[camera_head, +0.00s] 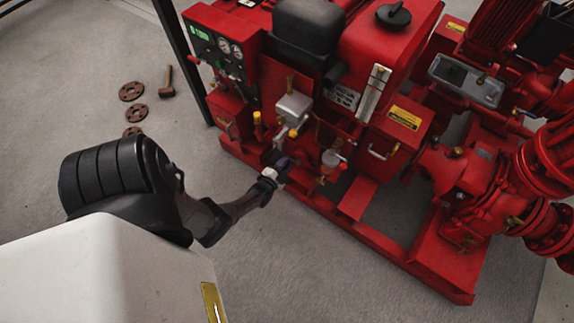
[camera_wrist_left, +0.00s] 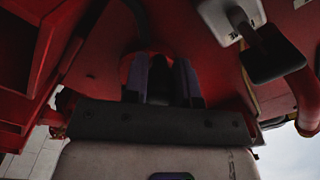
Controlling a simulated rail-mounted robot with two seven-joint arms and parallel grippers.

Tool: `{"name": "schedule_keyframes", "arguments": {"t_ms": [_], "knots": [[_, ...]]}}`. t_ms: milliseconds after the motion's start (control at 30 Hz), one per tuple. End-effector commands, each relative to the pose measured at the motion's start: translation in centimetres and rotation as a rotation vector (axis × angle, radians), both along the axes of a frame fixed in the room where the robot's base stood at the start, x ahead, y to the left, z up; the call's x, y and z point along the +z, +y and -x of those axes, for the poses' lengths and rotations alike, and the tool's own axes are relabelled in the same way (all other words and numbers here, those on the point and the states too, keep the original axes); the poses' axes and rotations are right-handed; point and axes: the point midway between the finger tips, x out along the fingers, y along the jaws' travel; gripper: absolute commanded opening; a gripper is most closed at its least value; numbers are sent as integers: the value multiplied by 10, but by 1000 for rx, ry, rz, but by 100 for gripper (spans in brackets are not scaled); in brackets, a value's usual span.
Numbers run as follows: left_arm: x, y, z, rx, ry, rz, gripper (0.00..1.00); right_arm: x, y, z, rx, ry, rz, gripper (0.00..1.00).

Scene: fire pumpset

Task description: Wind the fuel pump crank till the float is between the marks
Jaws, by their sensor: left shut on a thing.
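My left gripper (camera_head: 283,163) reaches in from the lower left to the front of the red pumpset, low down. In the left wrist view its two purple-grey fingers (camera_wrist_left: 161,78) are closed around a dark grip, the crank handle (camera_wrist_left: 159,88), with red metal behind. The rest of the crank is mostly hidden by the gripper. A pale upright level gauge (camera_head: 374,93) stands on the front of the red fuel tank (camera_head: 385,45). The float and marks are too small to read. My right gripper is not in view.
Close to the left gripper are a grey box (camera_head: 293,107), a small filter bowl (camera_head: 331,160) and red pipework. A control panel (camera_head: 216,50) is at the left end. Round flanges (camera_head: 131,91) and a mallet (camera_head: 167,82) lie on the floor, which is clear in front.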

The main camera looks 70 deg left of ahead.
Motion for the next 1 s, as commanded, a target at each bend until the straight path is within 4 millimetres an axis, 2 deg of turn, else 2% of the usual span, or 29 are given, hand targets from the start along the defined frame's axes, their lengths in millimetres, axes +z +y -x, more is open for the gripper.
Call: {"name": "schedule_keyframes", "arguments": {"t_ms": [600,1000], "knots": [[29,3,1,2,305,-484,2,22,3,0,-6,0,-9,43],[39,0,-1,1,450,-706,2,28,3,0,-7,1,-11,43]]}}
